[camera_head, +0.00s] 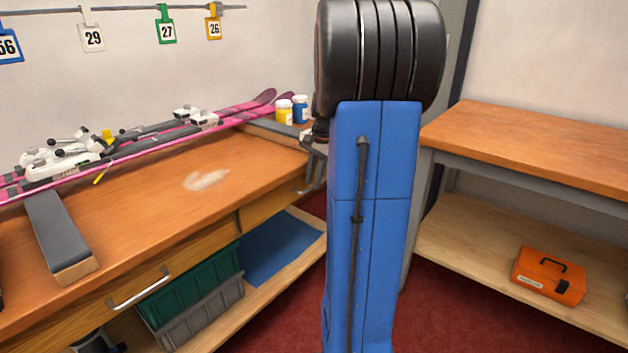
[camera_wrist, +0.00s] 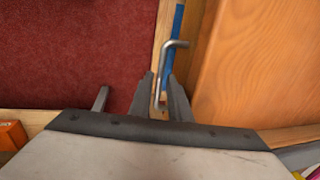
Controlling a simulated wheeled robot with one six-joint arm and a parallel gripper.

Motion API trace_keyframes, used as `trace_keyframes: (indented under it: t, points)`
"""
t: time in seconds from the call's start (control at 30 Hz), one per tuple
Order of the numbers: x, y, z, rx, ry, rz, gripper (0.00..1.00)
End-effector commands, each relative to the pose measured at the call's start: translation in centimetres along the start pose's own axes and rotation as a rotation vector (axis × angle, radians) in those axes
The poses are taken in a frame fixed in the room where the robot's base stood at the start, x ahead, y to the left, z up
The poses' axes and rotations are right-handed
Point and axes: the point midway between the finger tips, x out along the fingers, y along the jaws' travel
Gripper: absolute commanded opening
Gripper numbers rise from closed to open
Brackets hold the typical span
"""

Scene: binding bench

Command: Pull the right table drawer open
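The right table drawer (camera_head: 270,205) is in the front of the wooden workbench, right of the drawer with the visible handle. Its front looks flush with the bench. My gripper (camera_head: 313,178) is at the right end of this drawer front, partly hidden behind my blue arm. In the wrist view, the drawer's metal handle (camera_wrist: 173,43) runs down between the two dark fingers of my gripper (camera_wrist: 160,76). Narrow gaps seem to show beside the bar, so the fingers look open around it. The head view hides most of this handle.
The left drawer handle (camera_head: 140,288) sits nearer. Green and grey crates (camera_head: 195,300) and a blue mat (camera_head: 275,245) are on the shelf below. Skis (camera_head: 150,143) lie on the bench. A second bench (camera_head: 540,140) with an orange toolbox (camera_head: 548,275) stands right. Red floor lies between.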

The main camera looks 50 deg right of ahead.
Motion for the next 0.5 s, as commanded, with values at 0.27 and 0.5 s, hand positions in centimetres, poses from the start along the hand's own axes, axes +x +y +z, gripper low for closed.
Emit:
trace_keyframes:
  t: [0.27,0.5]
  points:
    - [0.49,0.02,0.04,0.000,0.000,0.000,0.17]
    - [0.47,0.02,0.03,0.000,0.000,0.000,0.00]
